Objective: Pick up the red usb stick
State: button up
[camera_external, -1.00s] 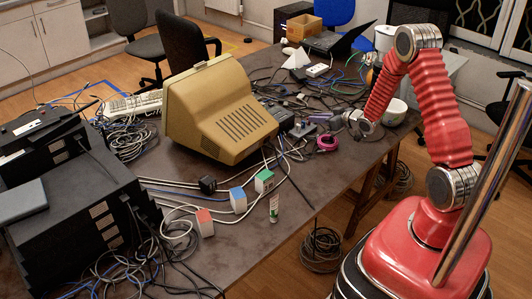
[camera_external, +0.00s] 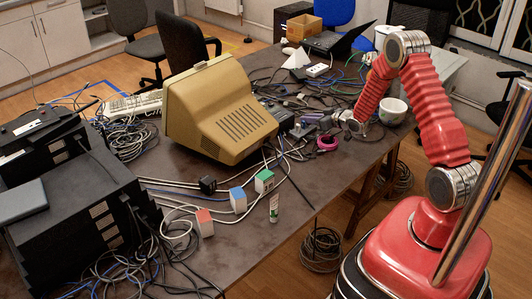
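My gripper (camera_external: 352,124) is at the lower end of my red arm, low over the right part of the table (camera_external: 300,213). It is beside a small grey-purple object and a pink ring of tape. The gripper is small in this view, and I cannot tell whether its fingers are open or shut. I cannot make out a red usb stick. A small box with a red top (camera_external: 204,222) stands near the table's front, but it looks like a plug or adapter block rather than a usb stick.
A beige monitor (camera_external: 220,108) stands mid-table, left of my gripper. The pink tape ring (camera_external: 327,143) and a white bowl (camera_external: 393,110) are close to the gripper. Blocks with blue (camera_external: 238,200) and green (camera_external: 264,181) tops, a small tube (camera_external: 274,208) and many cables lie around.

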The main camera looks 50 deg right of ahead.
jog(key=shift+c, duration=0.7)
grip_shut()
jog(key=shift+r, duration=5)
jog(key=shift+r, duration=0.1)
